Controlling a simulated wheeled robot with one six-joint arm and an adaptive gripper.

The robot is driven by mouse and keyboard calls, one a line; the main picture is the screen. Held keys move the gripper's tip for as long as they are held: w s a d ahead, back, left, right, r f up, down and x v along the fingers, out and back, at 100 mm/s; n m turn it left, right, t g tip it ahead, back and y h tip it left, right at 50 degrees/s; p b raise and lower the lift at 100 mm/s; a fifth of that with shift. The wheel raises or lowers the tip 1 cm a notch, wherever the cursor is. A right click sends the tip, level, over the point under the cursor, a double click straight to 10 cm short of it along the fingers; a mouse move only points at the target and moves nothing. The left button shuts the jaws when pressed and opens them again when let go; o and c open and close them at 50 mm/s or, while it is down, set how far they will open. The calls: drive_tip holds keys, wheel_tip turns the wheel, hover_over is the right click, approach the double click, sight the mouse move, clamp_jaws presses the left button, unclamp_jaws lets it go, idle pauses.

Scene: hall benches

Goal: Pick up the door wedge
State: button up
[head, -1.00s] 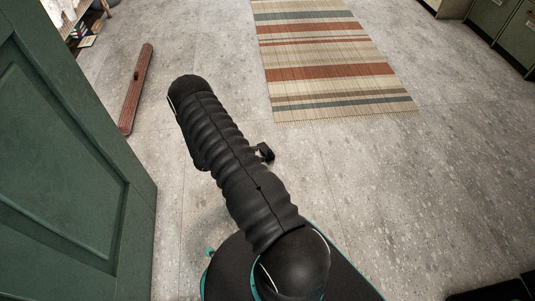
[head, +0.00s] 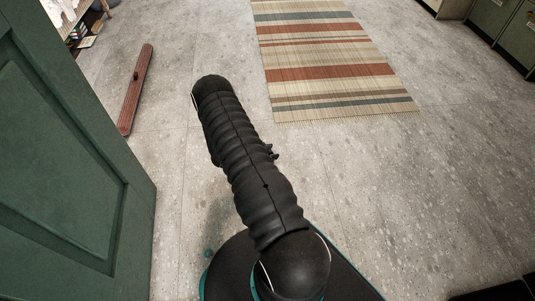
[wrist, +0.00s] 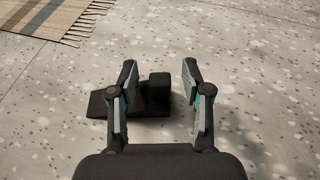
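The door wedge (wrist: 156,92) looks to be the black piece on the floor in the wrist view. It has a taller block at its right and a lower part reaching left behind my left finger, which hides some of it. My gripper (wrist: 160,75) is open, its two fingers apart with nothing clasped between them. The wedge shows between and beyond the fingers, more toward the left one. I cannot tell from this view how high the fingers are above the floor. In the head view my arm hides the gripper and the wedge cannot be made out.
A green door (head: 70,165) stands close at the left. A long reddish-brown bar (head: 136,90) lies on the floor beyond it. A striped rug (head: 330,65) lies ahead, and it also shows in the wrist view (wrist: 50,15). Green cabinets (head: 505,30) stand far right.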

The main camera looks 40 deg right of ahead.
clamp_jaws()
drive_tip(key=shift+r, duration=0.15)
